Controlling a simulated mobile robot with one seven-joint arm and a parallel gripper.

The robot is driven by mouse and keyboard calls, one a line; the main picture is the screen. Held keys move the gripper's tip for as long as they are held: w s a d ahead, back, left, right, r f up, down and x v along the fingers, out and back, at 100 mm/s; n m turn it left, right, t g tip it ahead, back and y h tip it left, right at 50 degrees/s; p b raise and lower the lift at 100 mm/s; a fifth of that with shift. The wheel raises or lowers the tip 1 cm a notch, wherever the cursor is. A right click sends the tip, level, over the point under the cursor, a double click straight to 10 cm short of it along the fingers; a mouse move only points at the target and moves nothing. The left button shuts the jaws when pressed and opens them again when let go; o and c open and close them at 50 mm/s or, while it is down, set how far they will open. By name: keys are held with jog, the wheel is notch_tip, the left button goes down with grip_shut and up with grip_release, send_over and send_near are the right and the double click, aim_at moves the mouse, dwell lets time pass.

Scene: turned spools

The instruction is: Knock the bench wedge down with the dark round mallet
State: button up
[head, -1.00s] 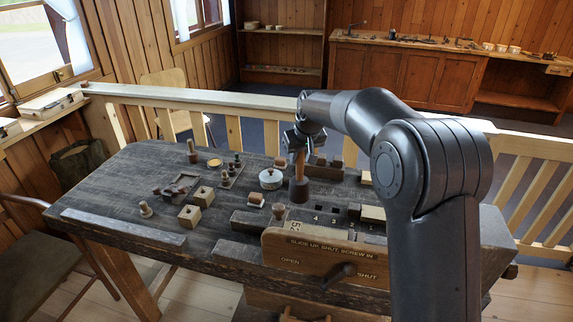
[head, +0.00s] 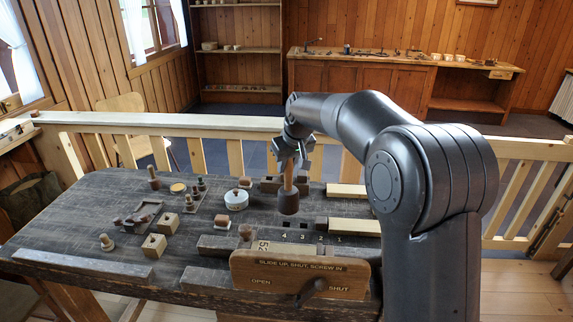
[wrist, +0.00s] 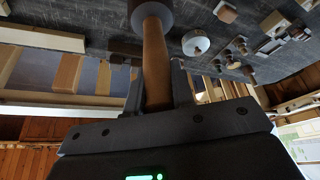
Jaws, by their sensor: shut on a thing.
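My gripper (head: 291,164) is shut on the wooden handle of the dark round mallet (head: 289,203). The mallet hangs head down, roughly upright, over the back middle of the bench. In the wrist view, the handle (wrist: 157,65) runs between the fingers of my gripper (wrist: 157,82), and the dark head is at the top edge. A brown block-like peg (head: 245,231) stands up behind the front board, left of the numbered holes, and looks apart from the mallet. I cannot tell for sure whether it is the bench wedge.
The dark bench (head: 85,225) holds a white lidded pot (head: 236,199), pale blocks (head: 154,246) and several small turned pieces at left. A lettered wooden board (head: 299,275) with a handle is at the front. Pale bars (head: 354,227) lie at right. A railing (head: 170,125) runs behind.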

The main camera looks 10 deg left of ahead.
grip_shut()
jog(key=shift+d, duration=0.1)
jog(key=w+d+r+m+h, duration=0.1)
jog(key=d+m, duration=0.1)
jog(key=d, duration=1.2)
jog(key=w+d+r+m+h, duration=0.1)
jog(key=w+d+m, duration=0.1)
jog(key=d, duration=1.2)
jog(key=w+d+r+m, duration=0.1)
jog(key=d+r+m, duration=0.1)
jog(key=d, duration=1.3)
jog(key=shift+t, duration=0.4)
jog(key=shift+w+a+f, duration=0.1)
jog(key=shift+w+f, duration=0.05)
jog(key=shift+f, duration=1.35)
jog(key=shift+w+a+f, duration=0.1)
jog(key=shift+f, duration=1.35)
jog(key=shift+f, duration=1.85)
